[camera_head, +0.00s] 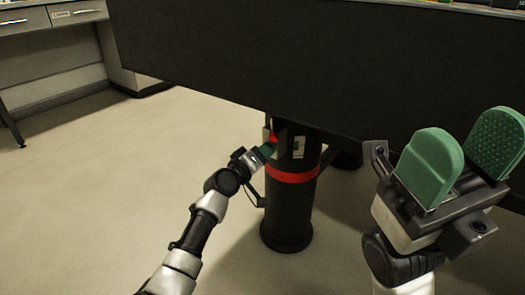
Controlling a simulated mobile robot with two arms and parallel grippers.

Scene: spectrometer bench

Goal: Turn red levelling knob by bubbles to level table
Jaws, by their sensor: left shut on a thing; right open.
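The red levelling knob (274,138) shows as a small red patch on the upper part of a black table leg (287,220). My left gripper (268,149) reaches in from the lower left and is shut on the knob, with its green pads partly covering it. The table (300,70) shows its dark side panel above the leg. No bubbles can be made out in this view. My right gripper (465,155) is open and empty at the right, its two green pads apart and pointing up, close to the camera.
A red band (292,175) circles the leg below the knob. A pale label (299,147) is on the leg. Another dark leg (346,157) stands behind. Grey drawers (75,12) are at the upper left. The floor (110,190) at the left is clear.

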